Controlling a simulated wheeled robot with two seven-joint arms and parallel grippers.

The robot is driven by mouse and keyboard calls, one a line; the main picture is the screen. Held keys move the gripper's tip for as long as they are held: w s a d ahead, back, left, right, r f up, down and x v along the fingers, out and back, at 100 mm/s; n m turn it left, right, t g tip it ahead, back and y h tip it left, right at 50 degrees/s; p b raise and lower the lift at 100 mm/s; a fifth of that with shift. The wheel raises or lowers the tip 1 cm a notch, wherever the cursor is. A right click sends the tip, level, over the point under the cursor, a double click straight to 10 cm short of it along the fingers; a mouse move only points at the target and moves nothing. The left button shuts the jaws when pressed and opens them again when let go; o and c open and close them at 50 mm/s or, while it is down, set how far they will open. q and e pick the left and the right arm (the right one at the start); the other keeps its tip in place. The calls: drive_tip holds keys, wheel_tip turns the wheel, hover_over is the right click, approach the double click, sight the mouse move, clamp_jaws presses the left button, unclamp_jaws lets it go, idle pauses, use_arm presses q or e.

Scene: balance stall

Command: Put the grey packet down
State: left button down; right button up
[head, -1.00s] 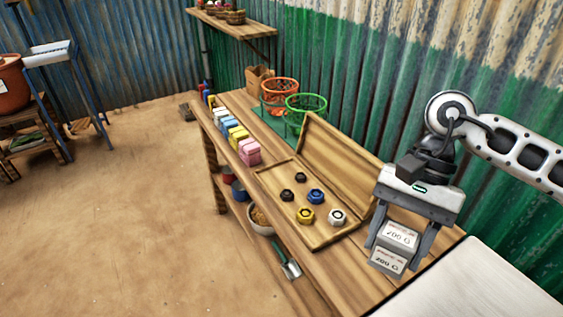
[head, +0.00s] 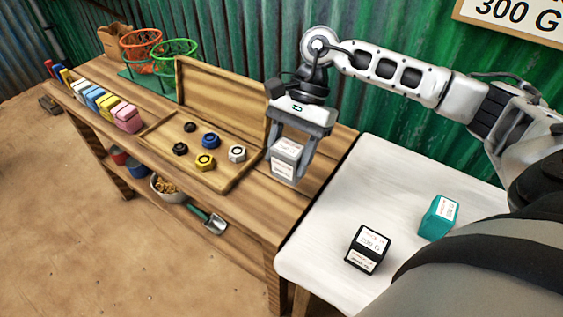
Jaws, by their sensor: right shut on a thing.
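The grey packet (head: 286,160) with white labels is held between the fingers of my right gripper (head: 290,165). The gripper points down over the right end of the wooden bench (head: 340,150), just right of the open wooden box. I cannot tell whether the packet touches the bench top or hangs a little above it. My left gripper is not in view.
The open wooden box (head: 215,186) holds several hex weights. Several coloured packets (head: 100,101) line the bench's left part, near orange (head: 141,48) and green (head: 175,60) baskets. A white table (head: 320,235) bears a black packet (head: 367,248) and a teal packet (head: 438,217). A sign (head: 510,15) hangs above.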

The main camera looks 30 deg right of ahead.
sight(283, 157)
drive_tip(key=w+f, duration=0.1)
drive_tip(key=f, duration=0.1)
drive_tip(key=w+d+f, duration=0.1)
drive_tip(key=w+f, duration=0.1)
drive_tip(key=shift+w+f, duration=0.1)
drive_tip(key=shift+w, duration=0.05)
wheel_tip(283, 157, down, 3)
drive_tip(key=shift+f, duration=0.1)
drive_tip(key=o, duration=1)
drive_tip(key=shift+o, duration=0.2)
